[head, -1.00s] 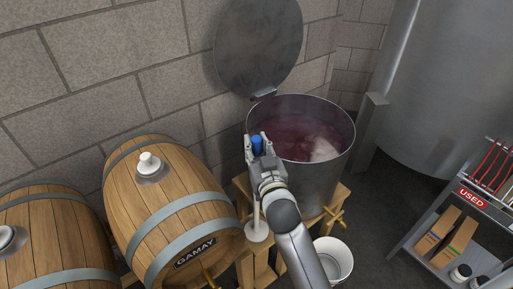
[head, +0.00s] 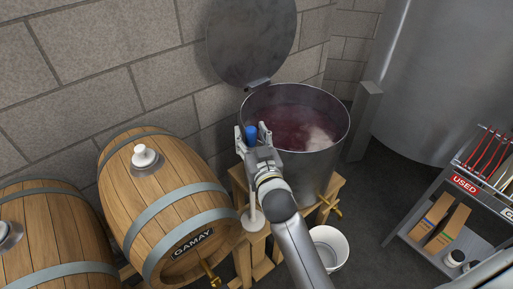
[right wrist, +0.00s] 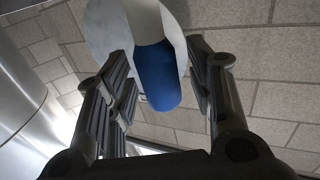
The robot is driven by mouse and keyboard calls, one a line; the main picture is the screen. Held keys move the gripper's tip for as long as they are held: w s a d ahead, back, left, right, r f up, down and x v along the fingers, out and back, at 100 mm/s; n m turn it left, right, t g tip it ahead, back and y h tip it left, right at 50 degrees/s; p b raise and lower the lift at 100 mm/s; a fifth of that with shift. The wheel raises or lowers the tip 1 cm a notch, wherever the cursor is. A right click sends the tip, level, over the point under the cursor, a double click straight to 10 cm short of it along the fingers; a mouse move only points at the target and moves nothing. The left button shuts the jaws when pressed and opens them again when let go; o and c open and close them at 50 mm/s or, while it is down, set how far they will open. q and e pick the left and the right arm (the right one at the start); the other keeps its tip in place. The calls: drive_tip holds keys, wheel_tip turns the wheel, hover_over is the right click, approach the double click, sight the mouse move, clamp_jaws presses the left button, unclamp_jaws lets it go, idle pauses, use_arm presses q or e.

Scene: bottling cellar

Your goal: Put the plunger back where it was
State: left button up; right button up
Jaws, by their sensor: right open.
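The plunger has a blue handle (head: 251,131), a white shaft and a white round foot (head: 254,219). It stands upright beside the steel vat, its foot apparently on the wooden stand (head: 243,262). My right gripper (head: 252,130) is open, with its fingers apart on both sides of the blue handle. In the right wrist view the handle (right wrist: 157,75) lies between the spread fingers, with a gap visible at least on the right. The shaft and pale foot show beyond it. My left gripper is not in view.
The vat (head: 318,162) holds dark red liquid with a pale patch; its round lid (head: 250,40) is up. A GAMAY barrel (head: 165,205) is left of the plunger. A white bucket (head: 330,245) stands on the floor. A shelf rack labelled USED (head: 466,185) is at right.

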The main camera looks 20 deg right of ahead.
drive_tip(key=s+b, duration=0.1)
drive_tip(key=s, duration=1.1)
drive_tip(key=shift+a, duration=0.25)
